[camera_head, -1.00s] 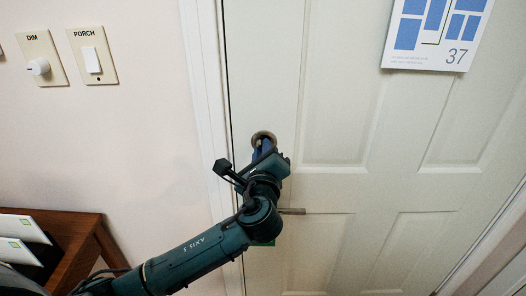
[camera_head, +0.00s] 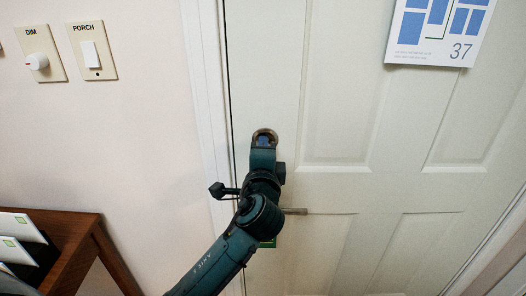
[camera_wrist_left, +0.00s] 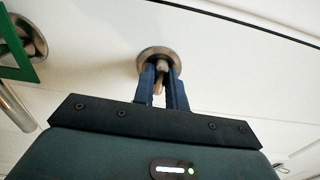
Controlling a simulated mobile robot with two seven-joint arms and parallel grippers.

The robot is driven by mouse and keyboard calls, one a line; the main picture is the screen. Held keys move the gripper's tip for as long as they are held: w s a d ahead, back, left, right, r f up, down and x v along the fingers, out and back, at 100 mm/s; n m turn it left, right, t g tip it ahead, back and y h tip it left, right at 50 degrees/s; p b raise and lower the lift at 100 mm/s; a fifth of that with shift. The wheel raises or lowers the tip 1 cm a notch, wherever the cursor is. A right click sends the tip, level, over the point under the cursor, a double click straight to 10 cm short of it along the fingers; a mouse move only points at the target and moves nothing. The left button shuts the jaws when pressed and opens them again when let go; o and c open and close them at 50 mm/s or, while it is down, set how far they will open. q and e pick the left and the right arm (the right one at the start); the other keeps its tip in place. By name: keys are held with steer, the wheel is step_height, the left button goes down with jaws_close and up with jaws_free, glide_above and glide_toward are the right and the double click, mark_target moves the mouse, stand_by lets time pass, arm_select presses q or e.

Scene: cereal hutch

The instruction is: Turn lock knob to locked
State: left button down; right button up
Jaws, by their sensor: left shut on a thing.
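The lock knob sits on a round metal plate (camera_head: 265,134) on the white door, above the door handle (camera_head: 294,211). My left gripper (camera_head: 263,142) reaches up to the plate and covers most of the knob in the head view. In the left wrist view, the two blue fingers of my left gripper (camera_wrist_left: 163,80) are closed around the lock knob (camera_wrist_left: 161,68), with the round plate (camera_wrist_left: 146,57) behind it. My right gripper is not in view.
The door handle, with a green tag (camera_wrist_left: 32,68) around it, is just below the lock. A dimmer (camera_head: 38,62) and porch switch (camera_head: 91,56) are on the left wall. A wooden stand (camera_head: 88,252) with envelopes is at lower left. A calendar (camera_head: 434,54) hangs on the door.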

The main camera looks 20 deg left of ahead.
arm_select(q)
steer(key=shift+n, duration=0.3)
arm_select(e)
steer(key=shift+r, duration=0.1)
arm_select(q)
steer(key=c, duration=1.4)
jaws_free()
steer(key=shift+c, duration=0.2)
